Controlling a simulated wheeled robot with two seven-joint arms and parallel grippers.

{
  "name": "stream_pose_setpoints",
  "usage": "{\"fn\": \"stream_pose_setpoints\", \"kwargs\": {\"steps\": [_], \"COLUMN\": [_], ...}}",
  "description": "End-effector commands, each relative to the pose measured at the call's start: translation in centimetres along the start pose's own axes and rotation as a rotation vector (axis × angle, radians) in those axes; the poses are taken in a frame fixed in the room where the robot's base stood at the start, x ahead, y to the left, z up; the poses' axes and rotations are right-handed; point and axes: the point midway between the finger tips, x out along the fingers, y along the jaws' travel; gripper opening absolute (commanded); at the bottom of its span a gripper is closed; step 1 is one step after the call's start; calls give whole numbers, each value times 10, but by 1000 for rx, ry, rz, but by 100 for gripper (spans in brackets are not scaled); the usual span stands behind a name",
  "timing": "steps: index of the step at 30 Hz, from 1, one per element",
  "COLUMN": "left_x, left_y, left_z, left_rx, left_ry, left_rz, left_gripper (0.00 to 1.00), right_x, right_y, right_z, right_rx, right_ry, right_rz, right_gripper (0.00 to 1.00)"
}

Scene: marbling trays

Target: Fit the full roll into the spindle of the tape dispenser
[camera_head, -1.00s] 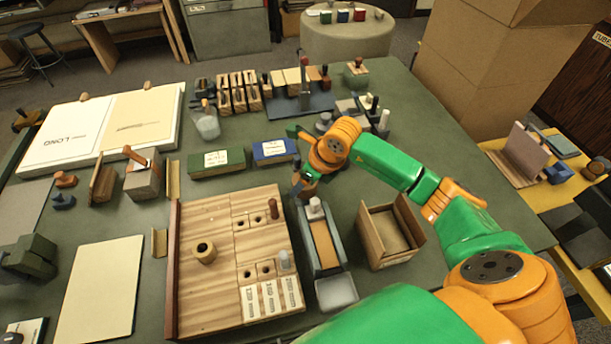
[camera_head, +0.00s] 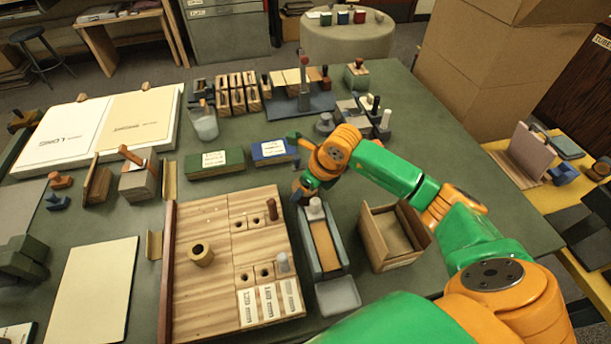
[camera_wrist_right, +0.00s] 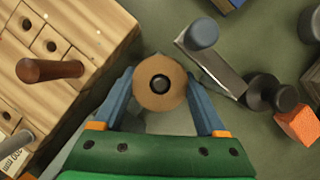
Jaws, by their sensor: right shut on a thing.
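My right gripper (camera_head: 303,191) is low over the table, just beyond the far end of a long grey holder (camera_head: 338,246). In the right wrist view its blue fingers (camera_wrist_right: 161,88) are shut on a tan roll (camera_wrist_right: 147,96) with a dark round centre. The roll faces the camera end-on; what lies beneath it is hidden. The long holder has grey side walls, a tan strip inside and a white knob (camera_head: 315,208) near its far end. I cannot tell for sure which thing is the tape dispenser, and no bare spindle is clear. My left gripper is out of view.
In the right wrist view a grey plate with a blue-grey post (camera_wrist_right: 201,34) stands close beyond the roll.

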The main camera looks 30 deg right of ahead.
Motion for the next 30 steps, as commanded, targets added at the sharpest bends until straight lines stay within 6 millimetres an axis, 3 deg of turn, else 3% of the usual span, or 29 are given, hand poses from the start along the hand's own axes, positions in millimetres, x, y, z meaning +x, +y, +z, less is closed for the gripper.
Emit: {"fn": "stream_pose_setpoints", "kwargs": {"steps": [7,8,10,11,18,27,30], "left_x": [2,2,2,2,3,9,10], "left_y": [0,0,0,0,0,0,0], "left_z": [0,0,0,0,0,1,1], "left_rx": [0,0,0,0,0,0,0], "left_ry": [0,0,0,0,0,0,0], "left_rz": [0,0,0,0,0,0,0], "left_gripper": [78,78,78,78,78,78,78], "right_x": [2,2,2,2,-1,-58,-67], "right_y": [0,0,0,0,0,-1,0], "right_z": [-1,-1,-1,-1,-1,-1,-1], "right_rx": [0,0,0,0,-1,0,-1], "right_ry": [0,0,0,0,-1,-3,-1], "right_rz": [0,0,0,0,-1,-3,-1], "right_gripper": [16,77,96,100,100,100,100]}}
